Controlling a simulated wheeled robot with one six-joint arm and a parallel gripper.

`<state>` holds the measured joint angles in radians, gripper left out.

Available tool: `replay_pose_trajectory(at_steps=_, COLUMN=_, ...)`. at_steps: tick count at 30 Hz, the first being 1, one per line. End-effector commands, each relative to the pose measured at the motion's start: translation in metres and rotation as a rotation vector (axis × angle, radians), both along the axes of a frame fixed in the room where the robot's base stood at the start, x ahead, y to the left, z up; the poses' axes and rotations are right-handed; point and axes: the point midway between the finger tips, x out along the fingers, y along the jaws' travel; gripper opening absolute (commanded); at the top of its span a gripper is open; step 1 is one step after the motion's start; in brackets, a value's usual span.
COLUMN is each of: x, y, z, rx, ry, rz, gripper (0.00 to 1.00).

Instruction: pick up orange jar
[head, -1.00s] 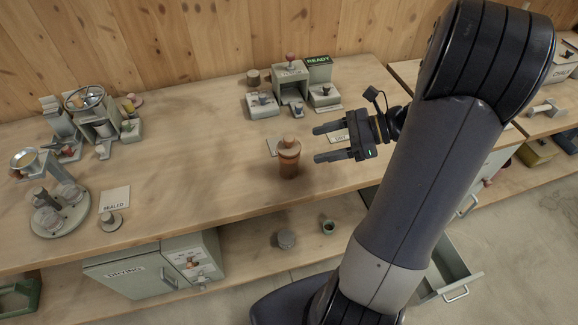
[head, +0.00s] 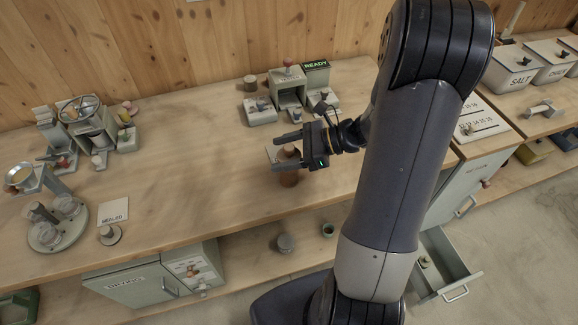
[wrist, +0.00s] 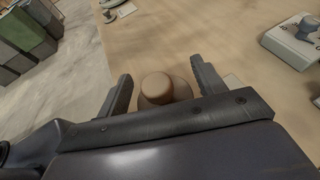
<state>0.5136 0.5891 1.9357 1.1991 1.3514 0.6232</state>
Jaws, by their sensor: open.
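The orange jar (head: 289,178) stands upright on the wooden workbench, near its front edge, with a tan knobbed lid. In the head view my gripper (head: 282,152) reaches in from the right with its two fingers on either side of the jar's upper part, hiding much of it. In the wrist view the jar's round lid (wrist: 156,87) sits between the two fingers (wrist: 160,85), with gaps visible at both sides. The fingers are open and not closed on it. The jar's lower body is hidden in the wrist view.
A grey device with a READY sign (head: 316,66) stands behind the gripper. A SEALED card (head: 113,211) and a round stand with glass jars (head: 58,234) are at the left. The bench between is clear. An open drawer (head: 445,270) juts out at the lower right.

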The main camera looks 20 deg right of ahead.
Motion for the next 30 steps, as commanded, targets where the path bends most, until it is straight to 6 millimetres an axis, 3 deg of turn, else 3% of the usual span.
replay_pose_trajectory(at_steps=9, x=0.0018, y=0.0046, z=-0.0024, rx=0.0, ry=0.0, rz=-0.001, gripper=0.64)
replay_pose_trajectory(at_steps=30, x=0.0019, y=0.0043, z=-0.002, rx=0.0, ry=-0.001, rz=-0.002, gripper=0.08)
